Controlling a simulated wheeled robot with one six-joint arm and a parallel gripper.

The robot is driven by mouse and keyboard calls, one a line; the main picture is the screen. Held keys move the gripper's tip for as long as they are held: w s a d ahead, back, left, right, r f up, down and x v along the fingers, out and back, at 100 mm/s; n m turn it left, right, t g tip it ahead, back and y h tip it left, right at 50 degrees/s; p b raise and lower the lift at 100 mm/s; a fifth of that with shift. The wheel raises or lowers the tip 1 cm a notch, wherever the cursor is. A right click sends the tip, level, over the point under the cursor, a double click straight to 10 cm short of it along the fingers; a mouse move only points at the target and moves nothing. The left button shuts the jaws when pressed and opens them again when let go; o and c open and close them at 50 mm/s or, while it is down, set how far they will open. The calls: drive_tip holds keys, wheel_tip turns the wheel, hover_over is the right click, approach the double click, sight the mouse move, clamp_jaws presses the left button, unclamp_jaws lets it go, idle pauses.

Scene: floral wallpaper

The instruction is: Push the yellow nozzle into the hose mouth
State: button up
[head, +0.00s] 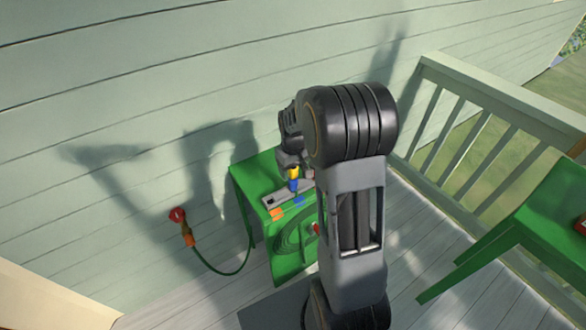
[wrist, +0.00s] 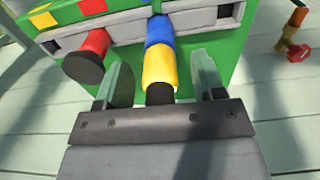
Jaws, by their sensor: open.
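The yellow nozzle (wrist: 159,66) has a dark end towards me and meets a blue piece (wrist: 158,32), which looks like the hose mouth. They are in line and touching or nearly so; I cannot tell how deep the nozzle sits. In the head view the yellow nozzle (head: 293,173) is above the blue piece (head: 294,186) at the green table. My gripper (wrist: 160,76) is open, with one finger on each side of the nozzle and visible gaps. In the head view my gripper (head: 291,160) is partly hidden by my arm.
A red piece with a dark disc end (wrist: 88,56) stands close left of my gripper. A grey slotted bar (wrist: 66,44) runs across the green table (head: 252,176). A red tap (head: 177,214) with a green hose (head: 222,272) is on the wall. A railing (head: 485,98) stands right.

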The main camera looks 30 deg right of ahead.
sight(294, 169)
wheel_tip(294, 169, up, 14)
drive_tip(key=p, duration=0.1)
idle(0.5)
drive_tip(key=shift+f, duration=0.1)
drive_tip(key=shift+f+m, duration=0.1)
drive_tip(key=shift+m, duration=0.2)
drive_tip(key=s+a+r+t+p, duration=0.1)
drive_tip(key=s+a+r+p, duration=0.1)
drive_tip(key=s+a, duration=0.3)
drive_tip(key=s+a+r+t+p, duration=0.2)
drive_tip(key=s+a+p, duration=0.1)
drive_tip(key=s, duration=0.8)
drive_tip(key=shift+a+r+m+t, duration=0.25)
drive_tip(key=shift+a+m+t, duration=0.05)
drive_tip(key=shift+a, duration=0.6)
drive_tip(key=shift+c, duration=0.4)
